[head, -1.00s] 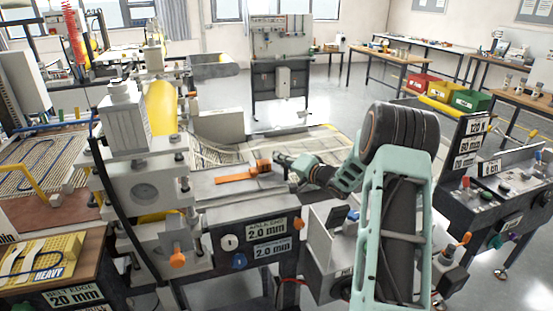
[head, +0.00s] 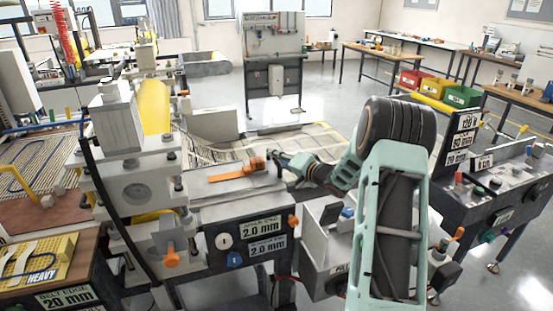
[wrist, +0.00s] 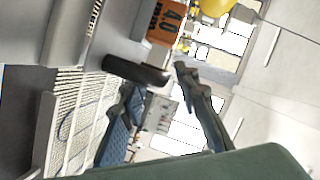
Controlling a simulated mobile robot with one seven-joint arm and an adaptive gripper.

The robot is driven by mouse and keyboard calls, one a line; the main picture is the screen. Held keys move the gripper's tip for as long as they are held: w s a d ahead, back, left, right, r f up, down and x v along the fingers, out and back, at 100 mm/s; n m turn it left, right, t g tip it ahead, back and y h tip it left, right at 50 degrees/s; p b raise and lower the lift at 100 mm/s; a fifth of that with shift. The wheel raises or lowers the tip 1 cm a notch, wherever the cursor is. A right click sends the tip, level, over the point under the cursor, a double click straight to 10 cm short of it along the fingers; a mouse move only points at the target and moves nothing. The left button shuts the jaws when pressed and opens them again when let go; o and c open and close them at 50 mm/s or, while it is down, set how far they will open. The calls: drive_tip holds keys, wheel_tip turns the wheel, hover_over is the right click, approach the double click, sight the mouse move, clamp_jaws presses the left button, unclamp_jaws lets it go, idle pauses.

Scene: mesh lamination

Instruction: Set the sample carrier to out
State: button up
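An orange strip with a raised orange block (head: 257,164) lies on the grey top of the roller machine in the head view; I take it for the sample carrier, but no label confirms this. A dark upright piece stands at its right end. My gripper (head: 276,159) is at that right end. In the wrist view my gripper (wrist: 155,84) has its two fingers spread apart. A dark rounded bar (wrist: 137,70) lies by the left fingertip, and I cannot tell whether they touch.
The roller machine (head: 138,195) with its columns and orange knobs stands left of my gripper. A control console (head: 490,185) is at the right. Open floor (head: 325,95) lies behind.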

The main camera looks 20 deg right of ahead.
drive_tip(key=v, duration=1.1)
drive_tip(key=shift+d+r, duration=0.1)
